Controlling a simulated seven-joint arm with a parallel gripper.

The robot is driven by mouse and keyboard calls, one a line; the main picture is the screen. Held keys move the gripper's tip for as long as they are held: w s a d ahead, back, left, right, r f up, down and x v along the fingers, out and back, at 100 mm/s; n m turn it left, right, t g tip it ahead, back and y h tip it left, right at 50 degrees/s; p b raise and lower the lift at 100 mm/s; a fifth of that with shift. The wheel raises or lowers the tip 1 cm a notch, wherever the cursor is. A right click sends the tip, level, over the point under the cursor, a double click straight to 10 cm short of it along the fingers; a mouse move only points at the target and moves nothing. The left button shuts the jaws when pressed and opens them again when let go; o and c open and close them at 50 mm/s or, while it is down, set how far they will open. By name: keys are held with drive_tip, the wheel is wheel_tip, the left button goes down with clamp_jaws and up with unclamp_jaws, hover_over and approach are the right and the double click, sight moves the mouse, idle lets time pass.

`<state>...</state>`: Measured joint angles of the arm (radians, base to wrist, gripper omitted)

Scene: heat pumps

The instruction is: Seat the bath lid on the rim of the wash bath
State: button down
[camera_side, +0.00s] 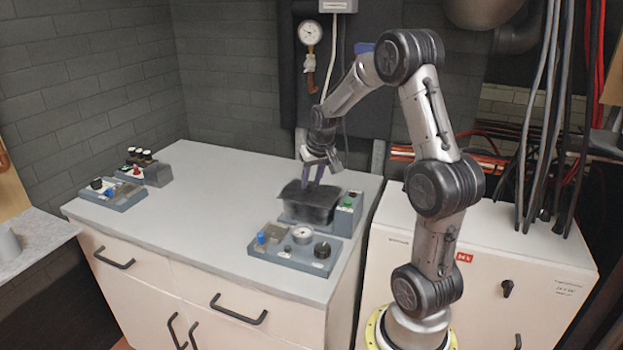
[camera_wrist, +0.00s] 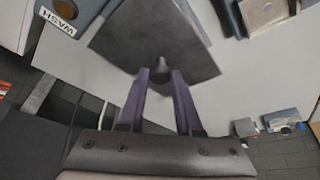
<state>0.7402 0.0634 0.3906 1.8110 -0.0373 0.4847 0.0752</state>
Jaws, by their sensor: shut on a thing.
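The bath lid (camera_wrist: 150,32) is a dark grey square plate with a small knob at its middle. In the wrist view, my gripper (camera_wrist: 162,75) has its purple fingers shut on the knob. In the side view, my gripper (camera_side: 313,180) points down at the dark lid (camera_side: 303,197) over the wash bath unit at the bench's right. The wash bath unit's blue-grey base (camera_side: 297,226) shows below the lid, and its WASH label (camera_wrist: 59,14) shows in the wrist view. The bath rim is hidden, so I cannot tell whether the lid touches it.
A green-buttoned control box (camera_side: 348,203) stands right beside the lid. A panel with a dial, blue part and black knob (camera_side: 294,250) lies in front. Two small control units (camera_side: 115,193) and (camera_side: 146,172) sit at the left. The bench middle (camera_side: 220,215) is clear.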

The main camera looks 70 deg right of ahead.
drive_tip(key=c, duration=0.5)
unclamp_jaws()
drive_tip(key=v, duration=1.3)
drive_tip(key=shift+s+a+r, duration=0.15)
drive_tip(key=shift+r, duration=0.2)
drive_tip(key=a+r+n+t+y, duration=0.1)
drive_tip(key=a+r+n+t, duration=0.3)
drive_tip(key=a, duration=1.2)
drive_tip(key=s+a+f+n, duration=0.1)
drive_tip(key=s+a+f, duration=0.1)
drive_tip(key=s+a, duration=0.1)
drive_tip(key=s+a+f+n+g+y, duration=0.1)
drive_tip(key=s+a+f+n, duration=0.1)
drive_tip(key=s+a, duration=0.2)
drive_tip(key=s+a+f+n+y, duration=0.1)
drive_tip(key=s+a+f+n, duration=0.1)
drive_tip(key=s, duration=0.3)
drive_tip(key=shift+s+a+f+g, duration=0.1)
drive_tip(key=shift+a+f+g, duration=0.05)
drive_tip(key=shift+a, duration=0.2)
drive_tip(key=shift+s+a+f+g, duration=0.1)
drive_tip(key=shift+a+f+g, duration=0.05)
drive_tip(key=shift+a, duration=0.25)
